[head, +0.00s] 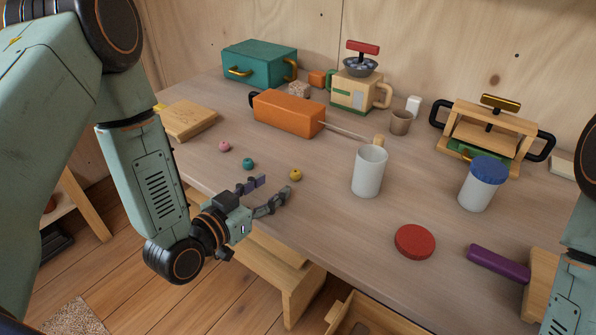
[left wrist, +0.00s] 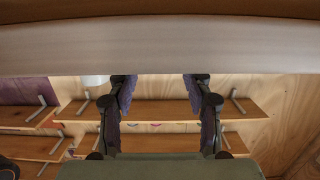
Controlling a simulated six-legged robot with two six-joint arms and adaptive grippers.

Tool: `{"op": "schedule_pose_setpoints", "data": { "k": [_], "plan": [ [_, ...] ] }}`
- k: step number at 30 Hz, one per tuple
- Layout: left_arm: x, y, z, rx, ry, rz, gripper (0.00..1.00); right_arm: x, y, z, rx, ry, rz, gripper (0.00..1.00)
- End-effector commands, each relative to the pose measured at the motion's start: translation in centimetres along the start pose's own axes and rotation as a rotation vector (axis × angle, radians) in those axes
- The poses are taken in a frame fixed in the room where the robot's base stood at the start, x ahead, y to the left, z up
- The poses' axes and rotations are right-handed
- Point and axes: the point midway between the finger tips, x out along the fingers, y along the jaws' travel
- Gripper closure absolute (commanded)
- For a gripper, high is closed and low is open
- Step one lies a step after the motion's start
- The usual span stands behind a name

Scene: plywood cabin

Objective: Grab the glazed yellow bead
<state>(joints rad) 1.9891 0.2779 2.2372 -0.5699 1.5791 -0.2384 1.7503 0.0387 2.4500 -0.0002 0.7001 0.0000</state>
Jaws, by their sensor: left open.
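The glazed yellow bead (head: 295,174) lies on the wooden table near its front edge, in the head view. My left gripper (head: 275,187) is open with nothing between its fingers. In the picture its fingertips show just left of and below the yellow bead, apart from it. In the left wrist view my left gripper's two fingers (left wrist: 159,85) are spread, and I cannot make out the bead there. A teal bead (head: 248,163) and a pink bead (head: 224,146) lie farther left on the table. My right gripper is not in view.
On the table (head: 335,227), a white mug (head: 369,172) stands right of the yellow bead, with an orange box (head: 289,113) behind. A red disc (head: 415,241) and a blue-lidded jar (head: 482,184) are farther right. The tabletop around the beads is clear.

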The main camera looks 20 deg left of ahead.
Motion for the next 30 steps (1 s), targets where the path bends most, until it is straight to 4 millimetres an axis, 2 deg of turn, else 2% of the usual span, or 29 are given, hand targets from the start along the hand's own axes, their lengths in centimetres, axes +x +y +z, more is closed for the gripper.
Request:
{"op": "schedule_pose_setpoints", "data": {
  "k": [8,18,27,30],
  "plan": [
    [2.2,0.2,0.3,0.002,0.001,0.003,0.5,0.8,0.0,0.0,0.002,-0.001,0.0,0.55],
    [6.8,0.4,0.5,0.003,0.002,0.003,0.5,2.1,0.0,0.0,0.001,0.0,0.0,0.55],
    [7.5,0.3,0.4,0.0,0.0,0.002,0.5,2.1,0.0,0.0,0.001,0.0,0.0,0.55],
    [7.5,0.3,0.4,0.0,0.0,0.002,0.57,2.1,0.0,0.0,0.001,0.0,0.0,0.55]
  ]
}}
